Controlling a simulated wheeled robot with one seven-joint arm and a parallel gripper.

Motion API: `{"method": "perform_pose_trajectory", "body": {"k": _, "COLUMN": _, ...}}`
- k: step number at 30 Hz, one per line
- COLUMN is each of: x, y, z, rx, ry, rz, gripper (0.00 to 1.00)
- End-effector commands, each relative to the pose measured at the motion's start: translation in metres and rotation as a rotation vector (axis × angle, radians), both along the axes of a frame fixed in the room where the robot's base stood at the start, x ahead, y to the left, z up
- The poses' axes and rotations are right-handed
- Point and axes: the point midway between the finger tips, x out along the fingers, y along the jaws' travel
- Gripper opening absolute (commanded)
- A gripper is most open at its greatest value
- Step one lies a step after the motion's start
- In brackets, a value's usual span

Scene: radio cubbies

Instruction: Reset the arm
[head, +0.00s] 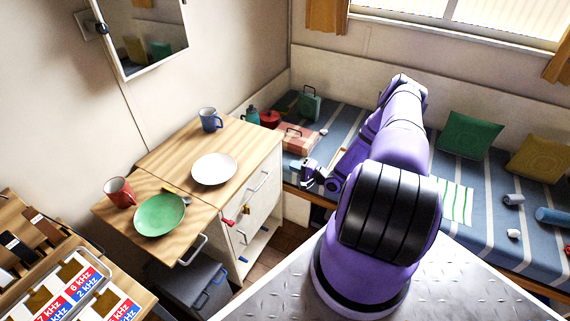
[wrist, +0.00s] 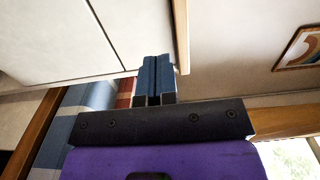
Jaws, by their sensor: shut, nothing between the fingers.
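My purple arm reaches out over the front edge of the striped bench in the head view. My gripper (head: 307,174) is at its end, to the right of the wooden cabinet (head: 247,142) and apart from it. In the wrist view my gripper (wrist: 154,80) shows its two blue-grey fingers together, shut with nothing between them.
The cabinet top holds a white plate (head: 214,168) and a blue mug (head: 210,119). A green plate (head: 161,214) and a red mug (head: 119,192) stand on the lower leaf. The striped bench (head: 400,150) carries cushions, a red pot (head: 270,118) and a green lantern (head: 310,104).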

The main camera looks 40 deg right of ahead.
Motion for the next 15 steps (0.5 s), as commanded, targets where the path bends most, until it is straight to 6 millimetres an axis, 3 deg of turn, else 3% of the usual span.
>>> {"method": "perform_pose_trajectory", "body": {"k": 6, "x": -0.028, "y": -0.010, "z": 0.000, "rx": 0.000, "ry": 0.000, "rz": -0.001, "gripper": 0.00}}
{"method": "perform_pose_trajectory", "body": {"k": 15, "x": -0.036, "y": -0.013, "z": 0.000, "rx": 0.000, "ry": 0.000, "rz": 0.000, "gripper": 0.00}}
